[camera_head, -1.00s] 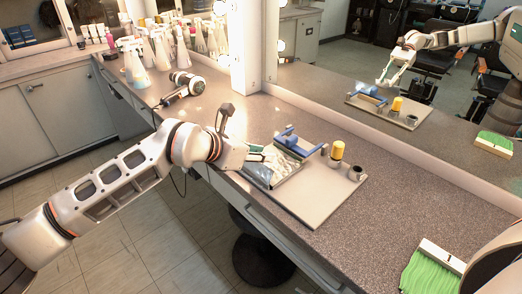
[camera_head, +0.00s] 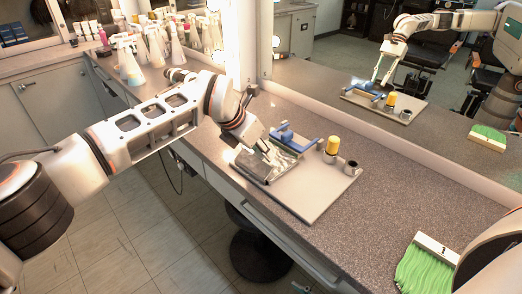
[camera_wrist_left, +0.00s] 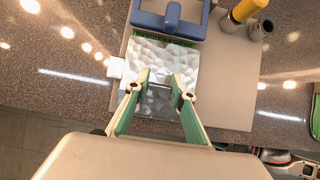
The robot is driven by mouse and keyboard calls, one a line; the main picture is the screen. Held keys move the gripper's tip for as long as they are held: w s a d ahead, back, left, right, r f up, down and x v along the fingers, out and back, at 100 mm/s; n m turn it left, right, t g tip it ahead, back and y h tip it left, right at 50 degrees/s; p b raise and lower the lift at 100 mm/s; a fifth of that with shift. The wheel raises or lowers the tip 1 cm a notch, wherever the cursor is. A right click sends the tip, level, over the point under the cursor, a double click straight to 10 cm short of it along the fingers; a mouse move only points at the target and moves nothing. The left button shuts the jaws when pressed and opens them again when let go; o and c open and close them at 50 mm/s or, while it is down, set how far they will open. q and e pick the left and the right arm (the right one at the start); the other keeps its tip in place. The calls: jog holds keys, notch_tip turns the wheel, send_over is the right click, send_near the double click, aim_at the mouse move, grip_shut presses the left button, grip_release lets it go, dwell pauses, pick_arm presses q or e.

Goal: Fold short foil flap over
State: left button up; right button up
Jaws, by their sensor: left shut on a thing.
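The crinkled silver foil (camera_head: 262,166) lies on the left part of a beige board (camera_head: 310,200) on the counter. It also shows in the left wrist view (camera_wrist_left: 172,55), with a thin green strip along its far edge next to a blue clamp-like frame (camera_head: 295,138). My left gripper (camera_head: 268,152) points down over the foil. In the wrist view its two fingers (camera_wrist_left: 164,82) reach onto the foil and are shut on a part of it; the gripped edge is hard to make out. A small white piece (camera_wrist_left: 115,68) shows at the foil's left side. My right gripper is out of view.
A yellow-capped cylinder (camera_head: 332,149) and a dark-topped grey cup (camera_head: 350,168) stand on the board's right. A green-bristled brush (camera_head: 428,265) is at the lower right. A mirror (camera_head: 430,120) runs along the back. Spray bottles (camera_head: 155,45) stand far left.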

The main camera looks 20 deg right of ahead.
pick_arm(q)
jog(key=o, duration=1.1)
jog(key=shift+o, duration=0.2)
jog(key=v, duration=1.2)
